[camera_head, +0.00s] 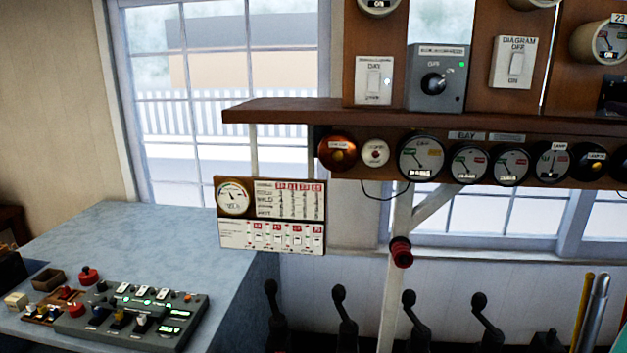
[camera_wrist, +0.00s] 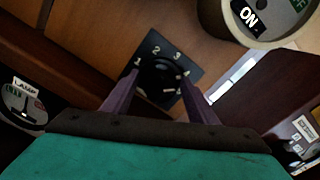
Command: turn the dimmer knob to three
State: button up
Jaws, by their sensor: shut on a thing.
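The dimmer knob (camera_wrist: 158,76) is a dark round knob on a black square plate (camera_wrist: 154,43) in the wrist view. White numerals 1, 2, 3 and 4 run over its top from left to right. My gripper (camera_wrist: 162,84) has its two purplish fingers on either side of the knob, shut on it. The fingers and shadow hide part of the knob and the lower plate. I cannot tell which number the knob's pointer is at. In the head view I cannot make out the knob or the gripper clearly.
A round ON dial (camera_wrist: 262,14) sits close at upper right in the wrist view, and a LAMP gauge (camera_wrist: 24,108) at left. In the head view, a wooden shelf (camera_head: 290,111) carries gauges beneath it, and several black levers (camera_head: 343,318) stand below.

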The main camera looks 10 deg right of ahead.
jog(key=shift+n+b, duration=1.05)
jog(key=shift+n, duration=0.35)
jog(key=shift+c, duration=0.3)
jog(key=o, duration=1.6)
jog(key=shift+c, duration=0.2)
jog(key=shift+o, duration=0.5)
jog(key=shift+f, duration=0.2)
jog(key=shift+s+a, duration=0.1)
